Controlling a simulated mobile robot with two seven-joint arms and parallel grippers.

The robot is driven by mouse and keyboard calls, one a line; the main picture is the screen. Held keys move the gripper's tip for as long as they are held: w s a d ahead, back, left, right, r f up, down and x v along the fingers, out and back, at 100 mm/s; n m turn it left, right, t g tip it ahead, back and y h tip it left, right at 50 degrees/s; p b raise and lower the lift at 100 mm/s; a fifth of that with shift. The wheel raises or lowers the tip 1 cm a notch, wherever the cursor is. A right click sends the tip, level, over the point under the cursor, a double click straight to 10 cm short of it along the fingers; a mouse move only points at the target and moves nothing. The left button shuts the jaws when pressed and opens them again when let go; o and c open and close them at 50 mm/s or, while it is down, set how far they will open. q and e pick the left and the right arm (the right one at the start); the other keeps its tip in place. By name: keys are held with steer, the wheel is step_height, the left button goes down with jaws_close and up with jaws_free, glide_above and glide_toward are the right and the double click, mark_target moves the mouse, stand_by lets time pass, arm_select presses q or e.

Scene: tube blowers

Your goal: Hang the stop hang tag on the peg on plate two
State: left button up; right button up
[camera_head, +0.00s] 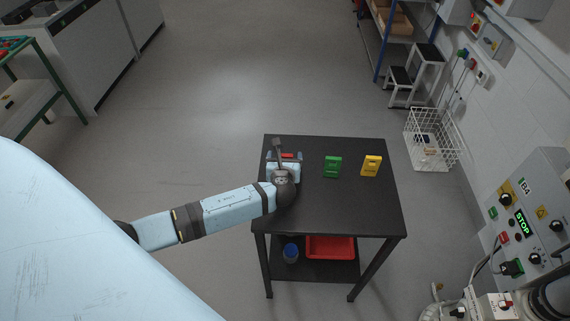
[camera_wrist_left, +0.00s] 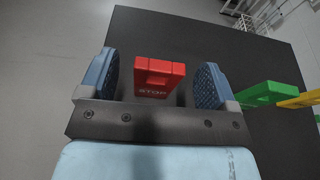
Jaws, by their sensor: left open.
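The red hang tag (camera_wrist_left: 158,76) reads STOP and stands on the dark table. In the wrist view it sits between the two fingers of my left gripper (camera_wrist_left: 156,80), with a gap on each side. The fingers are open and do not touch it. In the head view my left gripper (camera_head: 285,160) is over the table's left side, and a bit of the red tag (camera_head: 288,156) shows between its fingers. Plate two and its peg cannot be made out in these views. My right gripper is not in view.
A green tag (camera_head: 333,166) and a yellow tag (camera_head: 371,165) stand to the right on the table (camera_head: 345,210). A red tray (camera_head: 330,247) and a blue jar are on the lower shelf. A control panel (camera_head: 530,215) with a lit STOP display stands at the right.

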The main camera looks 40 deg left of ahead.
arm_select(q)
steer(key=c, duration=1)
step_height(320, 180, up, 20)
steer(key=s+d+r+m+t+h+p, duration=0.1)
steer(key=s+d+m+t+h+p, duration=0.1)
steer(key=s+d+m+h, duration=0.4)
steer(key=s+d+h+p, duration=0.1)
steer(key=s+d, duration=0.4)
steer(key=d, duration=0.1)
steer(key=shift+d+r+h, duration=0.15)
steer(key=shift+r+h, duration=0.1)
steer(key=shift+h, duration=0.05)
